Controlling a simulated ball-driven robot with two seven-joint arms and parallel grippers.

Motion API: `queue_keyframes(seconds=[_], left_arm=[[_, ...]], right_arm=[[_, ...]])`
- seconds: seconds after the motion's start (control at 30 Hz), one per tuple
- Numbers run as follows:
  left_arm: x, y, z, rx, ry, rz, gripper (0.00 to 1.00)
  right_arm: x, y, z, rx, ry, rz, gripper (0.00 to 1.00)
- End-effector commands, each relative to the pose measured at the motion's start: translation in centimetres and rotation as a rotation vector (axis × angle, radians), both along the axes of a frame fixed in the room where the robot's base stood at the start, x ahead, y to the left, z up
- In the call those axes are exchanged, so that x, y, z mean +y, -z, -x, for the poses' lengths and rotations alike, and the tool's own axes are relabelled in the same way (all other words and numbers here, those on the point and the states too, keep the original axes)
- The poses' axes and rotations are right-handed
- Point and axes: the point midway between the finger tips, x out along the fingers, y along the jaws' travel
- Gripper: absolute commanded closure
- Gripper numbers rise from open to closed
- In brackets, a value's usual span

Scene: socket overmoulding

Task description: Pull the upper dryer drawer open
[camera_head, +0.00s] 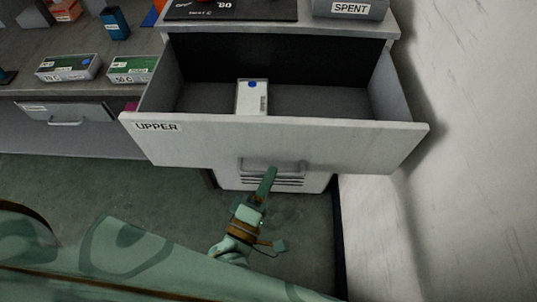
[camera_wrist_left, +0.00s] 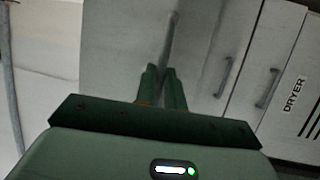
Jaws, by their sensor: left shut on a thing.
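The upper dryer drawer (camera_head: 330,138), pale grey with an UPPER label (camera_head: 157,127), stands pulled well out of its cabinet in the head view. Its bar handle (camera_head: 285,166) is low on the front. My left gripper (camera_head: 269,176) reaches up from below and is shut on the handle at its middle. In the left wrist view my green fingers (camera_wrist_left: 161,88) close on the lower end of the handle bar (camera_wrist_left: 169,40). A white carton with a blue dot (camera_head: 252,97) lies inside the drawer. My right gripper is in neither view.
A SPENT bin (camera_head: 350,8) and a dark mat (camera_head: 230,10) sit on the cabinet top. A wall (camera_head: 470,150) is close on the right. A bench with small boxes (camera_head: 68,67) is on the left. Other handles (camera_wrist_left: 266,88) show beside a DRYER label (camera_wrist_left: 294,94).

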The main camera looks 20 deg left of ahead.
Motion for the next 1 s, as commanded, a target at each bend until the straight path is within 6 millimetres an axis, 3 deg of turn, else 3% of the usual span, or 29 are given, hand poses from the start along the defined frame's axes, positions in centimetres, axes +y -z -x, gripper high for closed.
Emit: queue_keyframes(seconds=[0.2,0.63,0.67,0.7,1.0], left_arm=[[-0.4,0.1,1.5,0.003,0.002,-0.002,1.00],[-0.5,0.2,1.7,0.003,0.001,-0.003,1.00],[-0.5,0.2,1.7,0.003,0.001,-0.003,0.81],[-0.5,0.1,1.7,0.003,0.001,-0.003,0.70],[-0.5,0.1,1.7,0.001,0.001,-0.001,0.67]], right_arm=[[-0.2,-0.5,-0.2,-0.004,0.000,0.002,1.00],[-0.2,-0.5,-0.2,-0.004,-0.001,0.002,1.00],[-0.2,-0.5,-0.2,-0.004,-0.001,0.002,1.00],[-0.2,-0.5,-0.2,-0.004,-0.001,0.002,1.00],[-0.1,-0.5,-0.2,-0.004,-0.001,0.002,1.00]])
